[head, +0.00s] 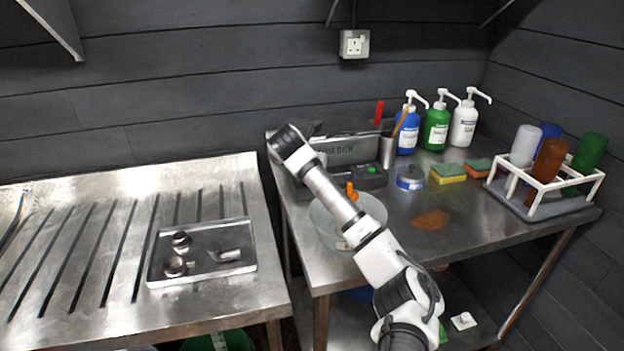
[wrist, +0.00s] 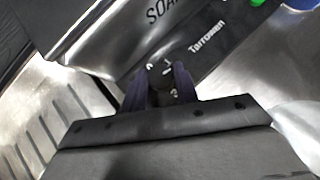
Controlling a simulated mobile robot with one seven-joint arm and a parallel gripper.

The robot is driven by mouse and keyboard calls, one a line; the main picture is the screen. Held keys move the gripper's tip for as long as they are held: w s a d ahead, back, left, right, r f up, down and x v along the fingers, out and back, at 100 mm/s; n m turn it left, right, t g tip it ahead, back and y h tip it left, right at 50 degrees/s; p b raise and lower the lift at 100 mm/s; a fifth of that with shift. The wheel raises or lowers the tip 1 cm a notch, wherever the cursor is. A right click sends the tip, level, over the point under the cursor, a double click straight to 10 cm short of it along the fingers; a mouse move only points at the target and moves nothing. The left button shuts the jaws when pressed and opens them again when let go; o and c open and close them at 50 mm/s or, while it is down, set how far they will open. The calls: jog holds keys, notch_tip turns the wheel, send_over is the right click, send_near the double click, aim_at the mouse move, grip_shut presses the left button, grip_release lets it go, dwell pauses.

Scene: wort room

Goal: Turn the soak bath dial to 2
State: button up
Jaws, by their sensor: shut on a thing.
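The soak bath (head: 350,150) is a metal box with a dark front panel, standing at the back left of the right-hand table. In the wrist view its metal wall (wrist: 110,45) and dark panel (wrist: 215,45) show. The soak bath dial (wrist: 160,75) is a dark round knob with small white marks, too small to read. My gripper (wrist: 160,88) is shut on the dial, one finger on each side of it. In the head view my arm hides the dial and the gripper's fingertips.
A glass bowl (head: 372,207) with an orange thing inside stands under my arm. Pump bottles (head: 436,128), sponges (head: 448,174) and a white bottle rack (head: 545,190) stand to the right. A tray of metal fittings (head: 215,278) lies on the left drainer.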

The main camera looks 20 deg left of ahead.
jog(key=shift+a+m+h+b, duration=0.2)
jog(key=shift+m+h+b, duration=1)
jog(key=shift+m, duration=0.5)
jog(key=shift+h, duration=0.4)
jog(key=o, duration=1)
jog(key=shift+c, duration=0.2)
jog(key=b+v, duration=0.2)
jog(key=v, duration=1.1)
jog(key=shift+r+m, duration=0.3)
jog(key=shift+r, duration=0.2)
